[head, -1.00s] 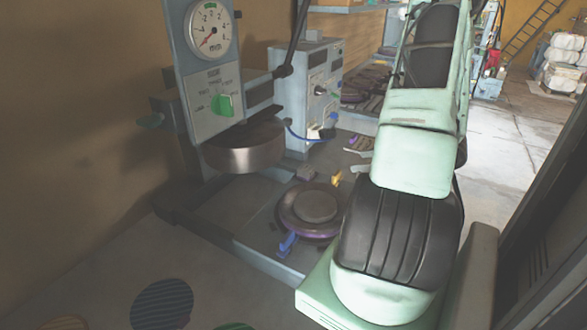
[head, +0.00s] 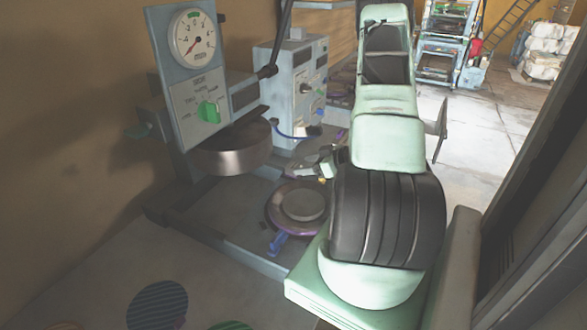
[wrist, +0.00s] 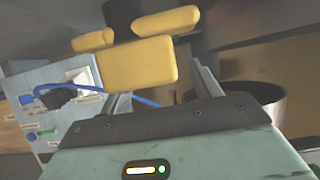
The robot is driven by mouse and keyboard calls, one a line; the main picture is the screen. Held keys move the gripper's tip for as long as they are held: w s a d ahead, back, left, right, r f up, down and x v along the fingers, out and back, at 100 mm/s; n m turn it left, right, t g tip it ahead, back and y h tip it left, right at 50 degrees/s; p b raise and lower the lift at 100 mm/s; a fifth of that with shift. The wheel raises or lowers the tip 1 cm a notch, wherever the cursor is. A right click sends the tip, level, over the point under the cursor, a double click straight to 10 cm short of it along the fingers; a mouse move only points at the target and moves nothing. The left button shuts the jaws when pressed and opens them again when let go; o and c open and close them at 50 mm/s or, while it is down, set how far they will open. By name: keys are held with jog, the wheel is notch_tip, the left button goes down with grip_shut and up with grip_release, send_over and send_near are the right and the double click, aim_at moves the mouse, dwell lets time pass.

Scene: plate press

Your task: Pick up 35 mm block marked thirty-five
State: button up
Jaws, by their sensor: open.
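No marking for thirty-five is readable in either view, so I cannot tell which piece is the 35 mm block. In the wrist view a rounded yellow piece (wrist: 138,64) is close beyond my gripper (wrist: 163,85), with two more yellow pieces, an upper one (wrist: 166,20) and a smaller one (wrist: 93,40), behind it. My gripper is open, its two grey fingers apart. The yellow piece overlaps the left fingertip's area; I cannot tell whether they touch. In the head view my gripper (head: 318,166) is small, partly hidden by my arm, beyond the round plate.
The press with its dial (head: 193,38) and round steel head (head: 232,150) stands left. A round plate (head: 303,203) with a purple rim and blue clamp (head: 278,242) lies below it. A grey control box (head: 290,95) with a blue cable stands behind. Open floor lies right.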

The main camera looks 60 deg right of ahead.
aim_at(293, 165)
jog(key=shift+x, duration=1.55)
jog(key=c, duration=1.2)
jog(key=shift+o, duration=0.2)
jog(key=shift+r, duration=0.1)
